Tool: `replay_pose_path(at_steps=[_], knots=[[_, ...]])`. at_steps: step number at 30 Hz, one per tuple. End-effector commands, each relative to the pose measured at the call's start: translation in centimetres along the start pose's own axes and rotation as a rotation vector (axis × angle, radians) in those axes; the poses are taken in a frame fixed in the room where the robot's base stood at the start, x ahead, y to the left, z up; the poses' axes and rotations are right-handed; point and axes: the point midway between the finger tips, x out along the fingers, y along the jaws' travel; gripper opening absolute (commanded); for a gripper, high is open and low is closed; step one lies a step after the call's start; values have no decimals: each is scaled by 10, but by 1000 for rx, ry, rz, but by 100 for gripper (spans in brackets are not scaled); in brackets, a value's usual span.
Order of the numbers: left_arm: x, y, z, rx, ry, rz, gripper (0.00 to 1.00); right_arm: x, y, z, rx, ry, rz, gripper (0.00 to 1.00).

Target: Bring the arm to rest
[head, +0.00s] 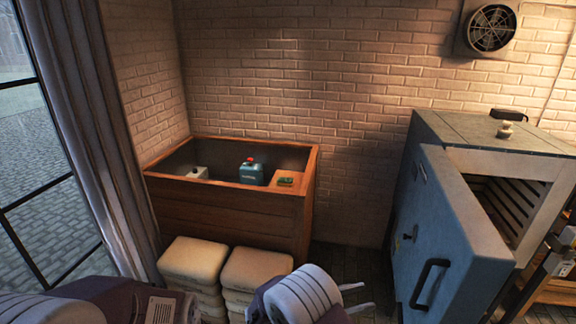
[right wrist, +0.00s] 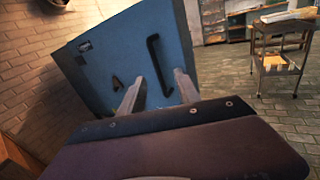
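My right gripper (head: 358,297) is at the bottom of the head view, to the right of the stacked sacks. Its two fingers point right, stand apart and have nothing between them. In the right wrist view the fingers of the same gripper (right wrist: 158,92) are also spread and empty, with the blue kiln door (right wrist: 125,62) beyond them. Parts of my arms fill the lower left of the head view. My left gripper's fingers do not show.
The blue kiln (head: 490,135) stands at the right with its door (head: 445,225) swung open. A wooden sink box (head: 228,212) stands against the brick wall. Stacked sacks (head: 195,258) lie before it. A cart (right wrist: 280,62) stands at the right in the wrist view, with clear floor before it.

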Motion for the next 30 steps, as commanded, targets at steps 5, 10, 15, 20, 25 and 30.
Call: replay_pose_path(at_steps=[5, 10, 15, 20, 25, 30], knots=[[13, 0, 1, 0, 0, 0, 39, 41, -15, 24, 83, 35, -142, 40], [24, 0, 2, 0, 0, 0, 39, 80, -62, 34, 165, 142, -352, 40], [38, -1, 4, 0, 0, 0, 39, 97, -134, 12, 332, 369, -631, 40], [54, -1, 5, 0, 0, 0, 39, 56, -195, -45, 710, 714, -988, 40], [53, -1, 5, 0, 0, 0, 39, -11, -178, -88, 1171, 988, -1269, 40], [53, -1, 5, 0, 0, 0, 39, -26, -143, -100, 1417, 1066, -1365, 40]])
